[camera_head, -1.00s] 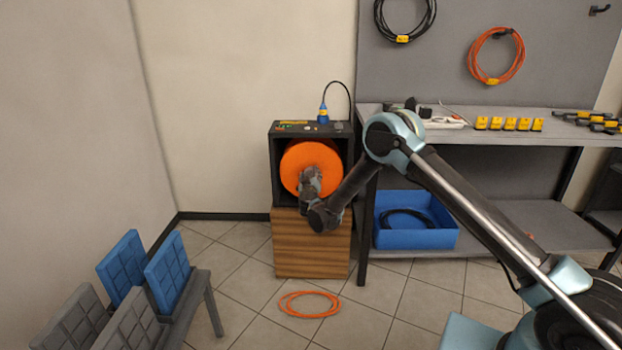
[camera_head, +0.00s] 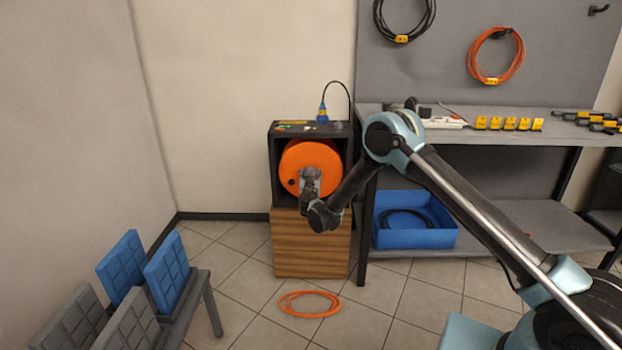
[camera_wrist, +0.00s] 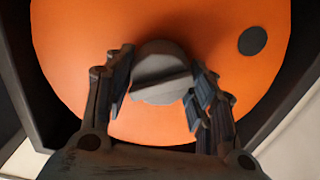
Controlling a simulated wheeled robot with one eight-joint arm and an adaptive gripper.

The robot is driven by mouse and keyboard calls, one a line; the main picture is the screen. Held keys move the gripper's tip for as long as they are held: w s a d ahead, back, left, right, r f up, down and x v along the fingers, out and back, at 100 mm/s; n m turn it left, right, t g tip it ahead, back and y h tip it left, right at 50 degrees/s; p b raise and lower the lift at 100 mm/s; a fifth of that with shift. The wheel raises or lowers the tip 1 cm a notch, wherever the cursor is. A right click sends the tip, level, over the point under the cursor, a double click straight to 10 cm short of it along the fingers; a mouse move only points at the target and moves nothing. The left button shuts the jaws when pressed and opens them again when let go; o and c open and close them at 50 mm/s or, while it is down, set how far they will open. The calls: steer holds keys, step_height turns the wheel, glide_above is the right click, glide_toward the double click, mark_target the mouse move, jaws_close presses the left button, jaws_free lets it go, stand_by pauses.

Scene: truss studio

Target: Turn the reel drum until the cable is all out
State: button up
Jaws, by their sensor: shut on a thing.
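The orange reel drum (camera_head: 311,155) sits in an open-fronted black housing (camera_head: 274,165) on a wooden cabinet. In the wrist view the drum face (camera_wrist: 75,50) fills the background, with a grey round grip (camera_wrist: 160,60) on it and a dark round spot (camera_wrist: 252,41) at upper right. My gripper (camera_head: 310,174) is at the front of the drum, low on its face. In the wrist view my gripper (camera_wrist: 162,82) has its fingers on both sides of the grey grip, shut on it. An orange cable coil (camera_head: 309,304) lies on the floor before the cabinet.
A grey shelf (camera_head: 470,138) with a blue bin (camera_head: 415,238) below stands close on the right. A rack of blue and grey panels (camera_head: 168,272) is at front left. Open floor lies between.

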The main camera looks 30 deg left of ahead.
steer(key=shift+a, duration=0.1)
steer(key=o, duration=1.5)
steer(key=v, duration=1.2)
steer(key=shift+s, duration=0.1)
